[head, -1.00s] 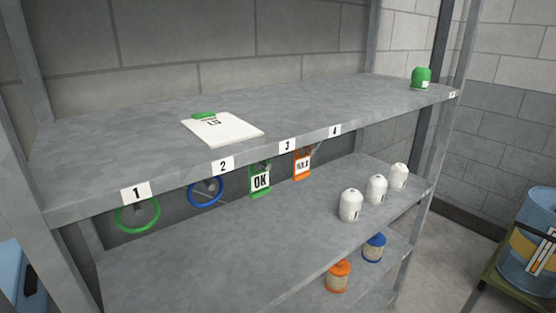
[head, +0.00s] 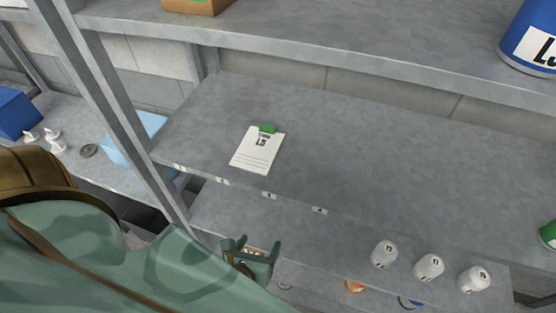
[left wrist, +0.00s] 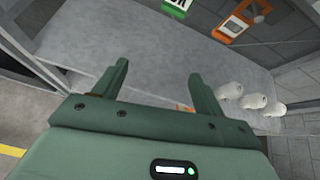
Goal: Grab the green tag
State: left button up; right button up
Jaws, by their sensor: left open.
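The green tag (left wrist: 177,14) shows at the top edge of the left wrist view, partly cut off, with dark lettering on a white label. I cannot make out the green tag in the head view. My right gripper is not in view.
The upper shelf (head: 350,160) overhangs the gripper and carries a clipboard (head: 258,151). White bottles (head: 429,267) stand on the lower shelf to the right. A metal post (head: 110,105) rises left of the gripper.

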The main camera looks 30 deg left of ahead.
pick_arm(q)
notch_tip(320, 180, up, 10)
jog(key=w+m+t+p, duration=0.1)
jog(key=m+t+p, duration=0.1)
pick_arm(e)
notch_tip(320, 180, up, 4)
pick_arm(q)
jog(key=f+b+x, duration=0.1)
jog(key=b+x, duration=0.8)
jog(key=x, duration=0.7)
jog(key=shift+s+a+f, duration=0.15)
jog(key=shift+s+a, duration=0.1)
jog(key=shift+s, duration=0.15)
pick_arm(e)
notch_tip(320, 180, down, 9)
pick_arm(q)
jog(key=c, duration=1.1)
